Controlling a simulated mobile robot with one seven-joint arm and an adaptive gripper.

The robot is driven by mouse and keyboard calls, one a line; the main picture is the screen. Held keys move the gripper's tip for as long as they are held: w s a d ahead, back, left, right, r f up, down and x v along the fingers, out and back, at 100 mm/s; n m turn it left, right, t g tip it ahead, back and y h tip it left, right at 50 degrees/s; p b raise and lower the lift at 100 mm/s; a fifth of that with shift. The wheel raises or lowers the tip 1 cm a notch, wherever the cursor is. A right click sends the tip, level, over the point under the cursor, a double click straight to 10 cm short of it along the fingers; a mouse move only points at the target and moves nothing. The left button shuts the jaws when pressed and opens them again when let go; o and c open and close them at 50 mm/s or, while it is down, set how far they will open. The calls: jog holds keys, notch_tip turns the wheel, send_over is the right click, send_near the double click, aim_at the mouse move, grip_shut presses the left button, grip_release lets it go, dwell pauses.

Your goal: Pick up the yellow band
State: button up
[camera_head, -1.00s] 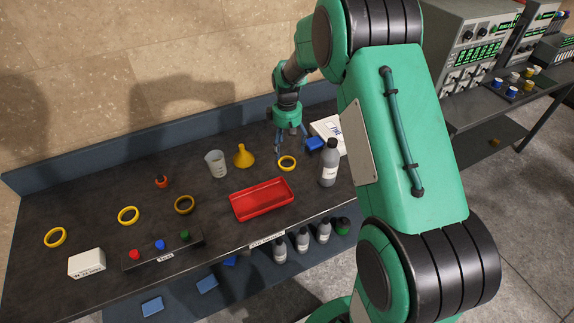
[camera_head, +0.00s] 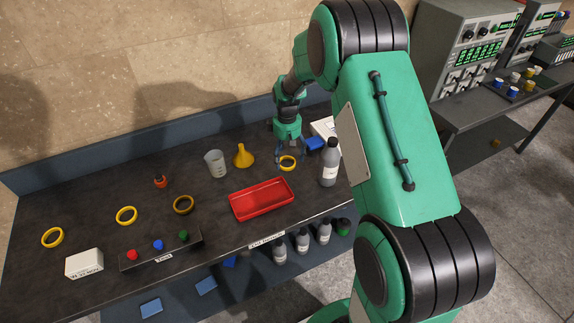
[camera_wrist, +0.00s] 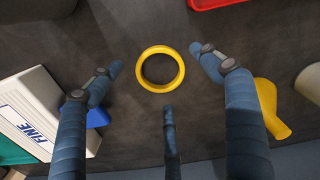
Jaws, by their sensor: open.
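A yellow band (camera_head: 288,163) lies flat on the dark workbench, between the yellow funnel and the grey bottle. In the wrist view the band (camera_wrist: 160,47) is a full ring lying between the fingertips of my gripper (camera_wrist: 158,72). My gripper (camera_head: 290,155) is open and empty, pointing down just above the band. Its blue-grey fingers spread on both sides of the band, with a third finger below it in the wrist view. I cannot tell the exact height of the fingertips above the bench. Other yellow bands (camera_head: 126,215), (camera_head: 52,237) and a darker one (camera_head: 183,205) lie farther left.
A red tray (camera_head: 262,213) is in front of the band. The yellow funnel (camera_head: 243,156) and a beaker (camera_head: 215,163) stand left; a grey bottle (camera_head: 329,165), a blue block (camera_head: 315,144) and a white box (camera_wrist: 42,105) are right. Left of the tray the bench has free room.

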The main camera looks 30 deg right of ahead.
jog(key=shift+f, duration=0.95)
jog(key=c, duration=1.1)
